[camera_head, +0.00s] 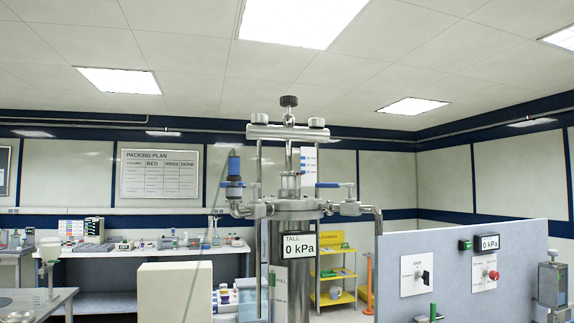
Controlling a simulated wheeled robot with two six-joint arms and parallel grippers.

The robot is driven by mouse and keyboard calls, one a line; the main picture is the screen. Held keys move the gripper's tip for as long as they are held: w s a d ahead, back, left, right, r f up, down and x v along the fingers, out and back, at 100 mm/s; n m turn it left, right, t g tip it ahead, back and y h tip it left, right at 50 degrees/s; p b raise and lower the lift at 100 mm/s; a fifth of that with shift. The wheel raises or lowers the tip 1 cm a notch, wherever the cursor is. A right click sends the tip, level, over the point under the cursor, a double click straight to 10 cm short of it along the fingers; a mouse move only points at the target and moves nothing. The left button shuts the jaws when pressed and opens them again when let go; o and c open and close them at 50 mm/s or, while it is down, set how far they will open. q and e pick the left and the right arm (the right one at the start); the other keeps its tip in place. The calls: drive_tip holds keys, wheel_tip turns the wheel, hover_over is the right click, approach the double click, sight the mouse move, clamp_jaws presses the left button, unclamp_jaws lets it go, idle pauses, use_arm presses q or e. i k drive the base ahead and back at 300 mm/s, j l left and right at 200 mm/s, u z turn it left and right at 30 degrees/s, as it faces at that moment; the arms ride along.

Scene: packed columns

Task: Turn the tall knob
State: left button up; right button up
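The tall steel column (290,235) stands upright in the middle of the head view. Its display (299,246) reads TALL, 0 kPa. A dark round knob (289,101) sits at its very top, above a steel crossbar (288,132) with smaller round caps near its ends. The knob is unobstructed in this view. Neither of my grippers is in view.
A grey panel (460,260) with switches and a 0 kPa display stands at the right. A pale box (175,292) stands left of the column. A yellow shelf (335,272) and a white bench (150,251) are behind. The space around the knob looks clear.

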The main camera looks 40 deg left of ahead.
sight(288, 102)
drive_tip(key=u, duration=1.15)
drive_tip(key=l, duration=0.1)
